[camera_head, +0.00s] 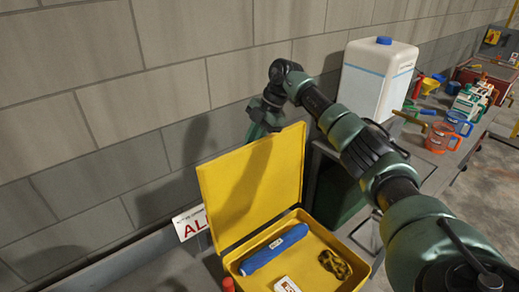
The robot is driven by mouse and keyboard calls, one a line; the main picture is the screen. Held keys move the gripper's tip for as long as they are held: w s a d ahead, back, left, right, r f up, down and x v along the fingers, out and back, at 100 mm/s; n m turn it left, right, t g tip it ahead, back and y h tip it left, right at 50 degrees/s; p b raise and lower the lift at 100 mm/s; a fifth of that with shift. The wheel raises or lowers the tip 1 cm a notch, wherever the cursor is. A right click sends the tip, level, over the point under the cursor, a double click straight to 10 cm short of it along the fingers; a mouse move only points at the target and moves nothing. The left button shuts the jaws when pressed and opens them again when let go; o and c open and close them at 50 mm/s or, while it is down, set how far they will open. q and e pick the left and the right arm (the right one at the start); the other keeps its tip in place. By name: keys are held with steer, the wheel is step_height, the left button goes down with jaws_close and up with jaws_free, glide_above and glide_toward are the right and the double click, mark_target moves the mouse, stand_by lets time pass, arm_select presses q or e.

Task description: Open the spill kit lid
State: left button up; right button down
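The yellow spill kit (358,273) stands at the bottom middle with its lid (255,185) raised, standing up and leaning slightly back. Inside lie a blue roll (272,250) with a white label, a small white packet (286,285) and a dark yellow coiled item (334,264). My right arm comes in from the right and reaches over the kit. Its gripper (262,122) points down behind the lid's upper edge. The lid hides its fingertips, so I cannot tell whether it is open or touching the lid. My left gripper is out of view.
A block wall (100,110) runs close behind the lid. A white jug (376,82) with a blue cap stands right of the kit. Orange (441,137) and blue (460,123) jugs and other containers crowd the bench further right. A white sign (190,222) with red letters is left of the lid.

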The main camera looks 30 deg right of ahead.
steer(key=shift+w+a, duration=0.15)
steer(key=shift+w, duration=0.9)
steer(key=c, duration=1.4)
jaws_free()
steer(key=shift+f, duration=0.1)
